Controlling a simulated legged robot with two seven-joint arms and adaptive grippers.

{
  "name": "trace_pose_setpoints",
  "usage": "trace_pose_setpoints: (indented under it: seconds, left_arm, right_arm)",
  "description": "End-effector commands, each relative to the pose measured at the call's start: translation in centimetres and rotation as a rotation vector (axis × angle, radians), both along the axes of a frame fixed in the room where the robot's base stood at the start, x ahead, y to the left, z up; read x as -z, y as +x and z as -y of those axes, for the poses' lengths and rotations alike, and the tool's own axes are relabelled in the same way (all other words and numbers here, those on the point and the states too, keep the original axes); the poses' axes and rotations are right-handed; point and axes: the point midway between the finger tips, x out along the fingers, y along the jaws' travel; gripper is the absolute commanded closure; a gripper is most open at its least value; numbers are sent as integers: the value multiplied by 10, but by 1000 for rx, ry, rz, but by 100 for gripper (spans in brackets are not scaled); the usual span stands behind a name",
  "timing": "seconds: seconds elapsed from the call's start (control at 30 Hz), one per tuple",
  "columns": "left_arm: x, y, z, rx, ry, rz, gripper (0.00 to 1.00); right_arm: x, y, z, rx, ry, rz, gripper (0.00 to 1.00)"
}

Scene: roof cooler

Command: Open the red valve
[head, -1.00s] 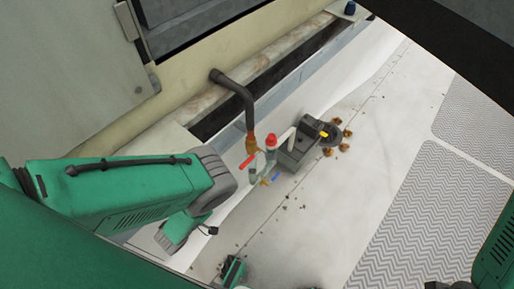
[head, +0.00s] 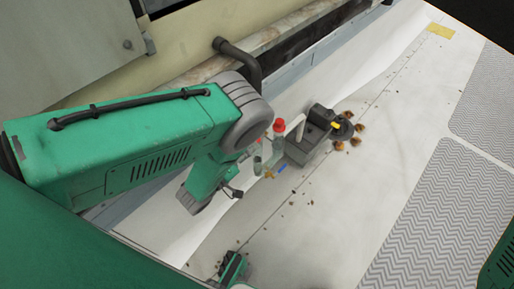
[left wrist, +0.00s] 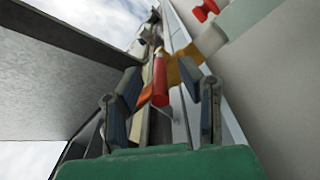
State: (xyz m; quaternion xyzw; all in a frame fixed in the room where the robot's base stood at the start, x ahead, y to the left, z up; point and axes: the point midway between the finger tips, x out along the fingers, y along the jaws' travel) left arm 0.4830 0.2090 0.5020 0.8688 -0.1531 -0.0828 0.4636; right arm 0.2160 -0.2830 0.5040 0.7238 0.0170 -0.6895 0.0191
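The red valve handle shows in the left wrist view (left wrist: 160,82) as a red lever between my two fingers. In the head view only a sliver of red shows beside my left arm; the arm hides the rest. My left gripper (left wrist: 166,98) is open, with one grey-blue finger on each side of the lever. I cannot tell whether either finger touches it. A brass-coloured fitting (left wrist: 191,76) sits close by the right finger.
A red cap (head: 280,126) tops the fitting beside a dark grey pump-like box (head: 312,143). A blue handle (head: 282,168) is below. A dark bent pipe (head: 240,55) runs behind. A broad grey panel (left wrist: 60,85) fills the left wrist view's left side.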

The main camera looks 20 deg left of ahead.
Motion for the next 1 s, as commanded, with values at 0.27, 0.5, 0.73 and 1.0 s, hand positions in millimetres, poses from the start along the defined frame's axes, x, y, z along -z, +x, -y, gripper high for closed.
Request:
trace_pose_setpoints:
  seconds: [0.27, 0.5, 0.73, 1.0]
  left_arm:
    - [-1, 29, 10, -1, 2, 0, 67]
    - [-2, 31, 11, -1, 1, 0, 67]
    - [-1, 31, 11, -1, 1, 0, 100]
    - [1, 31, 10, -3, -3, 11, 100]
  right_arm:
    - [8, 0, 0, -1, 0, 1, 60]
    - [8, 0, 0, 0, 0, 1, 60]
    - [8, 0, 0, 0, 0, 1, 60]
    - [10, 0, 0, 0, 0, 1, 60]
